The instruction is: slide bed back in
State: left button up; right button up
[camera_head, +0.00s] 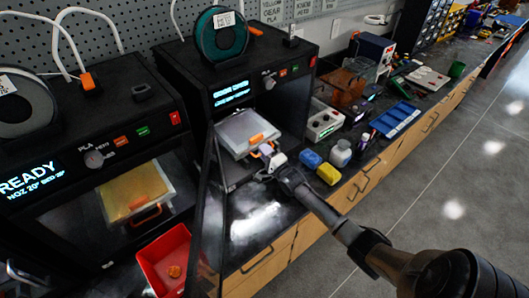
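The middle printer's bed (240,122) is a light grey plate. It sticks out at the front of the open printer (205,72), with an orange part (258,138) near its front edge. My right gripper (268,157) reaches in from the lower right and is at the bed's front edge, by the orange handle. The handle is partly hidden by the gripper. I cannot tell whether the fingers are open or shut on it. My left gripper is not in view.
The printer's glass door (210,215) stands open to the left of my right arm. A second printer (90,150) stands at left with a yellow bed (130,190).

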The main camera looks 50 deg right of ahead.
jog(key=shift+o, duration=1)
jog(key=shift+w+r, duration=0.1)
jog(key=shift+s, duration=0.2)
jog(key=shift+s+a, duration=0.15)
jog(key=shift+s, duration=0.15)
jog(key=p+v, duration=0.2)
jog(key=v, duration=0.9)
jog(key=shift+s, duration=0.25)
jog(key=shift+s+a+f, duration=0.2)
jog(key=shift+s+f, duration=0.05)
jog(key=shift+s, duration=0.4)
